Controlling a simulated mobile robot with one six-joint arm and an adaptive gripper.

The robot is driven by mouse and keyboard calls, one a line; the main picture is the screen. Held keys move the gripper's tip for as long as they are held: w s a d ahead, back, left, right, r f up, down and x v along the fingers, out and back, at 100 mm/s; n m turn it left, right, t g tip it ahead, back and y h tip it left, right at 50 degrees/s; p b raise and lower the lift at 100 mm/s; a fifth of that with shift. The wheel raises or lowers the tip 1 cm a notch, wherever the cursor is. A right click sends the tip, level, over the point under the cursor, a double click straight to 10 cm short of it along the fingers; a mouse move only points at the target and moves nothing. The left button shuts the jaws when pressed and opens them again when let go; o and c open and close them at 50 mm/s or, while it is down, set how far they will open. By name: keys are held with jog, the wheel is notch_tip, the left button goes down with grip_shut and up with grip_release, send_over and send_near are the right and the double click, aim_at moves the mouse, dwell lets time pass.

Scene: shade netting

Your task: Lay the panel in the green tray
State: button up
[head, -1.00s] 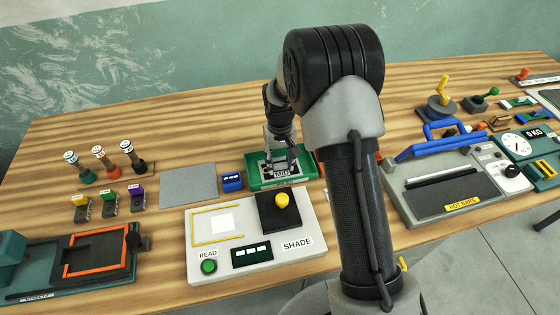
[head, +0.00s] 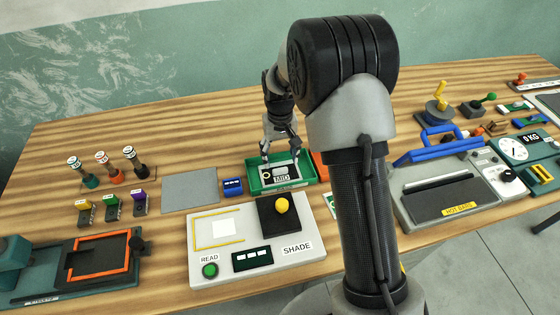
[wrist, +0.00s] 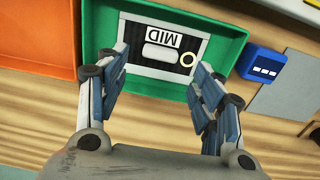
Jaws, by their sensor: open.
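The panel (head: 282,178) is a dark piece with a white "MID" label, a pale block and a ring. It lies inside the green tray (head: 254,188), and in the wrist view the panel (wrist: 130,50) rests within the walls of the green tray (wrist: 225,25). My gripper (head: 280,158) is above the tray. In the wrist view my gripper (wrist: 158,70) is open, its blue-grey fingers spread apart and nothing between them. The panel lies beyond the fingertips, apart from them as far as I can tell.
An orange tray (wrist: 35,40) adjoins the green tray. A small blue display box (head: 232,186) and a grey plate (head: 190,189) lie to the left. The SHADE reader (head: 225,262) stands in front, and a HOT BARS machine (head: 450,198) at right.

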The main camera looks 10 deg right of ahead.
notch_tip(320, 180, up, 7)
jog(key=p, duration=0.1)
notch_tip(320, 180, up, 7)
jog(key=t, duration=0.1)
send_over(280, 169)
jog(key=s, duration=0.4)
jog(key=s+r+t, duration=0.1)
jog(key=s+r, duration=0.8)
jog(key=s, duration=0.1)
jog(key=s+r+t, duration=0.1)
jog(key=s+t, duration=0.1)
jog(key=s, duration=1.5)
jog(key=shift+t, duration=0.3)
jog(key=shift+w, duration=0.1)
